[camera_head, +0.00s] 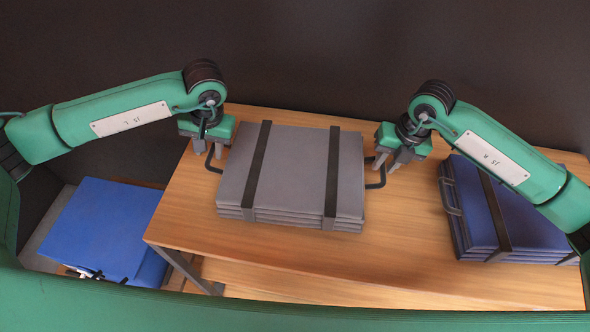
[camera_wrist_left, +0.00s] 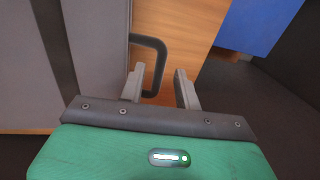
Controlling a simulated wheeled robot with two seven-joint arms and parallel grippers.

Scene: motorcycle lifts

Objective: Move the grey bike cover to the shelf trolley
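The grey bike cover (camera_head: 292,175) is a folded flat stack with two black straps, lying on a wooden table top. A black loop handle sticks out from each short side. My left gripper (camera_head: 207,148) is at the left handle (camera_head: 213,160). In the left wrist view its two fingers (camera_wrist_left: 159,86) are apart, with the black handle (camera_wrist_left: 163,50) reaching between them. My right gripper (camera_head: 391,158) is at the right handle (camera_head: 378,176), fingers apart and pointing down; whether the handle lies between them is unclear. I cannot identify the shelf trolley for certain.
A blue folded stack (camera_head: 515,215) with black straps lies on the right of the wooden table (camera_head: 410,255), partly behind my right arm. Another blue item (camera_head: 105,225) sits lower at the left. A dark wall stands behind the table. The table's front strip is clear.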

